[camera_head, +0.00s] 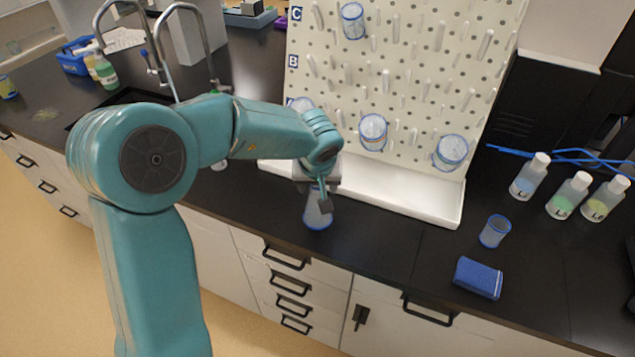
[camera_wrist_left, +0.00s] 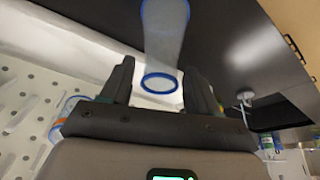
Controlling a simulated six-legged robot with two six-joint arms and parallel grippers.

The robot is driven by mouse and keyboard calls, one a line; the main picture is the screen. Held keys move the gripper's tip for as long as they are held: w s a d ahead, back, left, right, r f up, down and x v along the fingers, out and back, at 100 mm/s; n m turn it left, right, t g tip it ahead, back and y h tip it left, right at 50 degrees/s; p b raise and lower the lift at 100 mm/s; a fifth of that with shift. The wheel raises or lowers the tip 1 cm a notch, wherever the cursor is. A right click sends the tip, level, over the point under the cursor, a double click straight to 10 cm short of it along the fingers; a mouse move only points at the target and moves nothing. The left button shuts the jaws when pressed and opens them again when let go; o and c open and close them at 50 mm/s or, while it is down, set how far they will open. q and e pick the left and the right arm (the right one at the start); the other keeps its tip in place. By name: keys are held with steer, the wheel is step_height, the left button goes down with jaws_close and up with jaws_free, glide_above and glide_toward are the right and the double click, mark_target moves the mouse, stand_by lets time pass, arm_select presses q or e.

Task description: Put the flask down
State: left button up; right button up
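The clear flask (camera_head: 318,213) with blue edges is on the dark counter, near its front edge and below my left gripper (camera_head: 320,195). It looks upright with its base at the counter surface. In the left wrist view, the flask's blue-rimmed mouth and neck (camera_wrist_left: 162,50) lie between the two dark fingers of my left gripper (camera_wrist_left: 158,66). The fingers are apart, with a gap visible on both sides of the neck. My right gripper is not in view.
A white pegboard (camera_head: 420,90) with hanging glassware stands behind, its trough (camera_head: 410,200) close to the flask. To the right are a small beaker (camera_head: 494,231), a blue block (camera_head: 478,278) and capped bottles (camera_head: 568,195). Counter between the flask and beaker is clear.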

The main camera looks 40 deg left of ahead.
arm_select(q)
steer(key=p+v, duration=0.1)
steer(key=v, duration=1.1)
steer(key=shift+p, duration=0.3)
steer(key=shift+r, duration=0.1)
steer(key=shift+s, duration=0.15)
